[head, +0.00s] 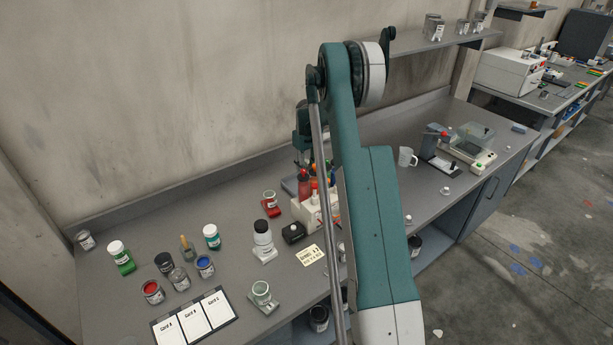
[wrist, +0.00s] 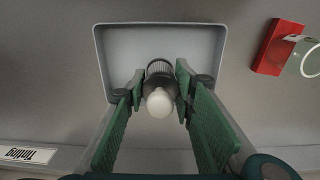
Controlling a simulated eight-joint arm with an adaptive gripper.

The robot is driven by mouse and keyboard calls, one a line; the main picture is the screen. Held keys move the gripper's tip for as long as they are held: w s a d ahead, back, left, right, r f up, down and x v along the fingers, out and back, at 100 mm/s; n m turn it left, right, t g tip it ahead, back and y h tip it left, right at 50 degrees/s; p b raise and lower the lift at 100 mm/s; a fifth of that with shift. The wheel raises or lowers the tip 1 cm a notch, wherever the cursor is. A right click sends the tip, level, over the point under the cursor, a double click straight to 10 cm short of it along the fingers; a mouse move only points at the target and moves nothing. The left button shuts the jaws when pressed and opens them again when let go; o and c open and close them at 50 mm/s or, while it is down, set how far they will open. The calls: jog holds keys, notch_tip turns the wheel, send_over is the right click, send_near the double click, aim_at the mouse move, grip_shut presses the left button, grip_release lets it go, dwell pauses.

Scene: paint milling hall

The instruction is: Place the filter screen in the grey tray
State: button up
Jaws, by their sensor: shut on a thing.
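The grey tray (wrist: 115,50) is a shallow rectangular tray with rounded corners. In the wrist view it lies empty beyond my fingertips; in the head view a small part of it (head: 289,186) shows behind the red bottles. My gripper (wrist: 160,84) is shut on the filter screen (wrist: 160,102), which shows a pale rounded end and a dark ribbed part. The screen appears in front of the tray's near half; I cannot tell whether it touches the tray floor. In the head view my gripper (head: 302,158) is over the bench's back, and the held screen cannot be made out.
Red bottles (head: 304,184) stand in a white rack close to the tray. A red block (wrist: 275,47) with a glass jar is right of the tray in the wrist view. A white mug (head: 406,157) and a scale (head: 470,152) stand to the right. Several paint jars stand at left.

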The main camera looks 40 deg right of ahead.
aim_at(306, 160)
jog(key=shift+f, duration=1.7)
jog(key=shift+f, duration=0.1)
jog(key=o, duration=1)
notch_tip(306, 160, up, 12)
jog(key=shift+r, duration=0.15)
jog(key=shift+a, duration=0.1)
